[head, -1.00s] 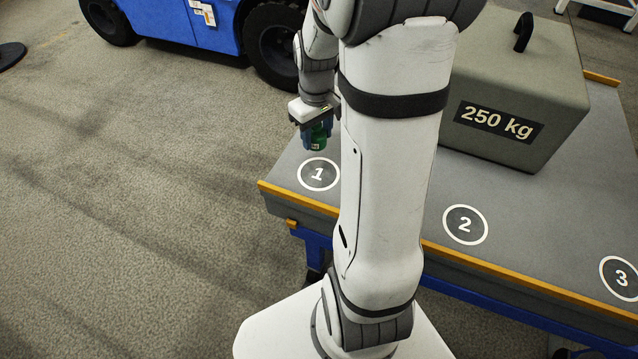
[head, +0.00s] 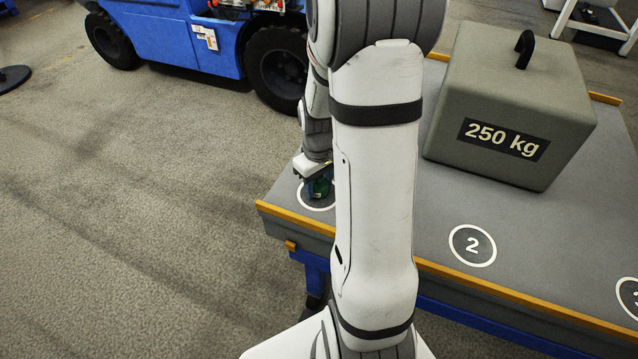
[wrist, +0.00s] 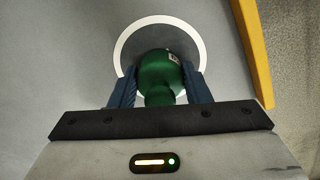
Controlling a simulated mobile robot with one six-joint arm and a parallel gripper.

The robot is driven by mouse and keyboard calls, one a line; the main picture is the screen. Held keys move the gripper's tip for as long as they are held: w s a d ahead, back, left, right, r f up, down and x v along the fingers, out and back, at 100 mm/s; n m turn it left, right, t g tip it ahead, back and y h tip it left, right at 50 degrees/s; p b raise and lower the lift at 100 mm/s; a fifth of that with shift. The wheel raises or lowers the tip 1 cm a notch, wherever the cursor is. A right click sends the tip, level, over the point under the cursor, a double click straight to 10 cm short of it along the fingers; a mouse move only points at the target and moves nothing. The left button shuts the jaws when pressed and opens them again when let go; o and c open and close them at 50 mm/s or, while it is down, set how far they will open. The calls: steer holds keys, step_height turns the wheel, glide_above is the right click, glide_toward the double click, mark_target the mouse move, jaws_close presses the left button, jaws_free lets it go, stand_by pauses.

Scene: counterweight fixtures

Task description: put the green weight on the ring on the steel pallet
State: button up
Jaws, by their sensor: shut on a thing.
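The green weight (head: 320,188) is held between the blue fingers of my gripper (head: 318,192), which is shut on it. In the wrist view the green weight (wrist: 160,75) sits between both fingertips (wrist: 158,82), with a small pale label on it. The white ring (head: 316,208) at the left end of the grey deck lies under the weight. In the wrist view the ring's white outline (wrist: 160,19) surrounds the top of the weight; its lower part is hidden by my gripper. I cannot tell whether the weight touches the deck.
A large grey block marked 250 kg (head: 510,110) stands on the deck (head: 420,215) to the right. Ring 2 (head: 472,245) is bare. A yellow edge strip (head: 500,294) runs along the front. A blue vehicle (head: 185,35) stands behind on the floor.

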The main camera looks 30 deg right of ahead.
steer(key=shift+f, duration=0.1)
steer(key=o, duration=1.4)
steer(key=shift+c, duration=0.2)
